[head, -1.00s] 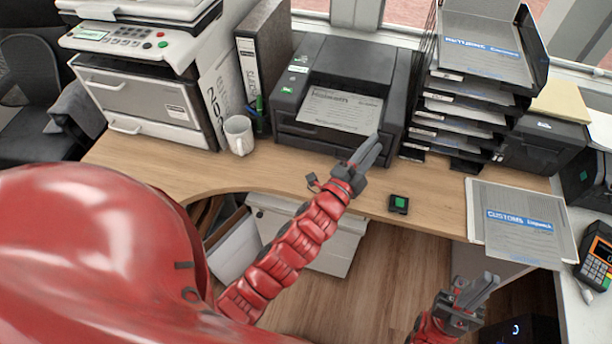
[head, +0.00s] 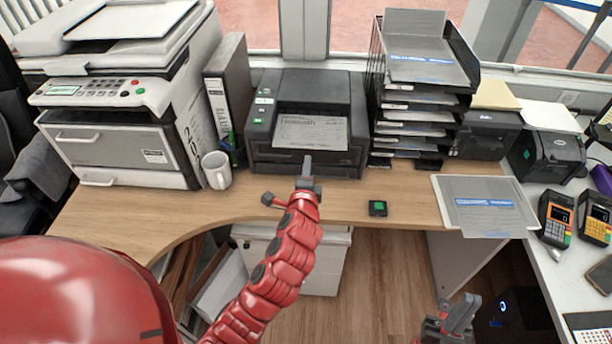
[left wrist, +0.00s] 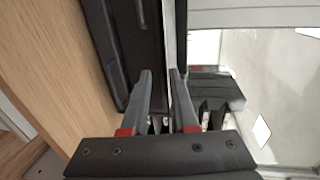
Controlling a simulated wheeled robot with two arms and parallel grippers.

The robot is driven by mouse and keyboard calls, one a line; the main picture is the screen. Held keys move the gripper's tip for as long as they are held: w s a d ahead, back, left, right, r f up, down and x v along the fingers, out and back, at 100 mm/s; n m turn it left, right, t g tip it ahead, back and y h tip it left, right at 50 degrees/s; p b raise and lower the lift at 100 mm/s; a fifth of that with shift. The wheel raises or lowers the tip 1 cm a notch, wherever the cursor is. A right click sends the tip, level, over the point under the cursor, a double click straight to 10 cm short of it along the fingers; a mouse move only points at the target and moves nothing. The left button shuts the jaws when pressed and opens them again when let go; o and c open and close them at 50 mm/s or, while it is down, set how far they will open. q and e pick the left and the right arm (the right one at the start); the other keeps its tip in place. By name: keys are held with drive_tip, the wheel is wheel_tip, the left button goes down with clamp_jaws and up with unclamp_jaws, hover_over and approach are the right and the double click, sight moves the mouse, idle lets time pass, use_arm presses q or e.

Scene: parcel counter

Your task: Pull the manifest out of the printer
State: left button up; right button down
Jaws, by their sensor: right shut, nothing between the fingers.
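The manifest (head: 311,130), a grey printed sheet, lies in the output mouth of the black printer (head: 262,128) at the back of the desk. My left gripper (head: 307,162) is in front of the printer, at the sheet's near edge. In the left wrist view its two fingers (left wrist: 161,75) stand apart with a gap between them. A thin pale strip, perhaps the sheet edge-on, shows at the gap; I cannot tell whether it touches a finger. My right gripper (head: 462,312) is low at the bottom edge, shut and empty, away from the desk.
A stacked letter tray (head: 425,75) stands right of the printer. A binder (head: 228,90), a white mug (head: 216,170) and a large copier (head: 115,125) stand left. A small black box with a green top (head: 378,208) and a customs sheet (head: 485,203) lie toward the front right.

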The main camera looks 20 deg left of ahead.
sight(309, 147)
use_arm(q)
drive_tip(key=shift+r+p+x, duration=0.1)
drive_tip(key=shift+r+x, duration=0.1)
drive_tip(key=shift+x, duration=1)
drive_tip(key=shift+r+p+x, duration=0.1)
drive_tip(key=shift+r+x, duration=0.15)
drive_tip(key=shift+x, duration=0.9)
drive_tip(key=shift+r+p+x, duration=0.1)
drive_tip(key=shift+r+x, duration=0.1)
drive_tip(key=shift+x, duration=1)
drive_tip(key=shift+w, duration=0.1)
clamp_jaws()
